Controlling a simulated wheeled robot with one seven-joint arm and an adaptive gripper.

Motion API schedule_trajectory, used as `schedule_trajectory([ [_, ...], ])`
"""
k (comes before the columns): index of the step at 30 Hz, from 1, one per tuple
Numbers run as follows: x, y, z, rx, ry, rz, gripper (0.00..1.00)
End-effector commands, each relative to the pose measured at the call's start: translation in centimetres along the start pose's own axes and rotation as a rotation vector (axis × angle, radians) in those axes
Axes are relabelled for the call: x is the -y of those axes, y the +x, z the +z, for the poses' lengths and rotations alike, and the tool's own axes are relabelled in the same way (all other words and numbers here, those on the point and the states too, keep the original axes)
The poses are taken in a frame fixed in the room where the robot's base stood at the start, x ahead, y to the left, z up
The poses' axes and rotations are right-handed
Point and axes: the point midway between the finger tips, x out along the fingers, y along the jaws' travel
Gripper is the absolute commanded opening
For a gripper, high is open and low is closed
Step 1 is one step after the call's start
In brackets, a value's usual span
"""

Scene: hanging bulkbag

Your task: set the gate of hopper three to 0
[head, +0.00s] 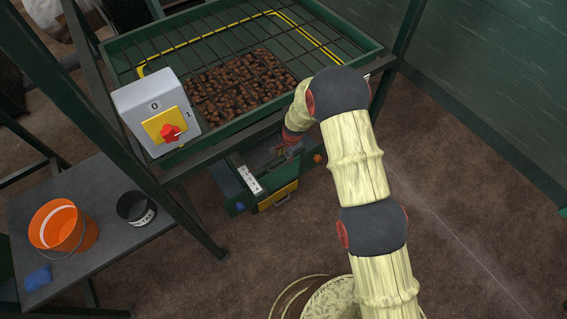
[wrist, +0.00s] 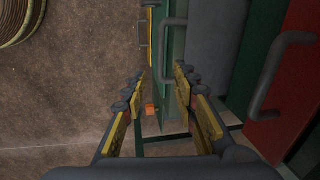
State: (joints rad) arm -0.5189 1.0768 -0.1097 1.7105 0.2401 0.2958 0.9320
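The hopper (head: 330,58) is a green tray under a dark grid, with brown lumps inside. Below its front edge is a dark green and blue assembly with a yellow part (head: 278,196) and a small white scale plate (head: 250,180), its marks too small to read. I cannot make out a hopper number or the gate's setting. In the wrist view my gripper (wrist: 158,78) is open, its yellow-padded fingers on either side of a green upright plate (wrist: 170,50) and a small orange knob (wrist: 151,107). I cannot tell whether they touch. In the head view my arm partly hides this spot.
A grey switch box (head: 150,100) marked 0 and 1, with a red knob, stands at the hopper's left corner. A side table (head: 120,255) holds an orange bucket (head: 62,228), a black tin (head: 136,209) and a blue cloth (head: 38,278).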

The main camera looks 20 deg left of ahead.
Motion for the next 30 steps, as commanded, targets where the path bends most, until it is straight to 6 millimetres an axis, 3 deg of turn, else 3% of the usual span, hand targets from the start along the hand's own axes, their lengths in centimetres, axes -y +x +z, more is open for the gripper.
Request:
schedule_trajectory([
  [7, 0.0, 1.3, -0.1, -0.007, 0.073, -0.008, 0.29],
  [15, -0.1, 5.6, -0.1, -0.006, 0.070, -0.006, 0.29],
  [21, 0.0, 7.6, -0.2, -0.006, 0.069, -0.007, 0.29],
  [30, 0.0, 8.0, -0.2, -0.006, 0.069, -0.007, 0.29],
])
